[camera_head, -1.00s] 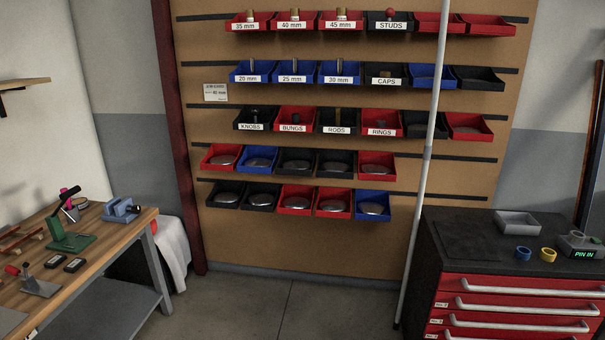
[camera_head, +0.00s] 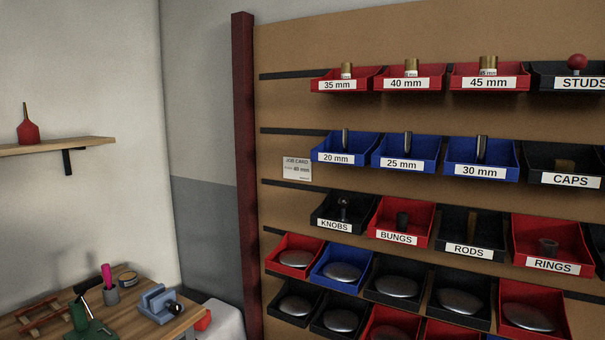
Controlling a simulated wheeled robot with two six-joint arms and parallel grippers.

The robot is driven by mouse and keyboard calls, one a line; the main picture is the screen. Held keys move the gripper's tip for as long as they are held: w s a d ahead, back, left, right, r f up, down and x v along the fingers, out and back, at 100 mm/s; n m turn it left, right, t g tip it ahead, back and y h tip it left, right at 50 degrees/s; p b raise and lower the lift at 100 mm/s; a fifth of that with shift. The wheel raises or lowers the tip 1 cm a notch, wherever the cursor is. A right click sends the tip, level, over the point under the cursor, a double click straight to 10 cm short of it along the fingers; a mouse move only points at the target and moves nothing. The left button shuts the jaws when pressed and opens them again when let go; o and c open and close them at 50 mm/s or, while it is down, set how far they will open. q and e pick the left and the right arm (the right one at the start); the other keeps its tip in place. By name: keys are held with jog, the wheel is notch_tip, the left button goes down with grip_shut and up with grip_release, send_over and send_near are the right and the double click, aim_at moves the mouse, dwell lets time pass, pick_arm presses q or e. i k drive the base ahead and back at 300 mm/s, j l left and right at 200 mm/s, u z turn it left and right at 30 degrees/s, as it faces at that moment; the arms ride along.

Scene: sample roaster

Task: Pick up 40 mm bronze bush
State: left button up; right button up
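The 40 mm bronze bush (camera_head: 411,67) stands upright in the red bin labelled 40 mm (camera_head: 389,83), in the top row of the wall rack. Its bronze top shows above the bin's front wall, and its lower part is hidden. Similar bronze bushes stand in the 35 mm bin (camera_head: 347,70) to its left and the 45 mm bin (camera_head: 488,65) to its right. Neither of my grippers shows in the head view.
A job card (camera_head: 296,168) reading 40 mm hangs on the board, left of the blue bins. A workbench (camera_head: 160,328) with tools and a blue vise (camera_head: 157,302) stands at the lower left. A wooden shelf (camera_head: 60,146) with a red oil can juts from the left wall.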

aim_at(411, 66)
jog(key=i+j+z, duration=0.15)
jog(key=j+z, duration=0.2)
jog(key=j, duration=0.15)
jog(key=i+j+z, duration=0.15)
jog(key=j+z, duration=0.15)
jog(key=j, duration=0.2)
jog(key=j+z, duration=0.35)
jog(key=j, duration=0.2)
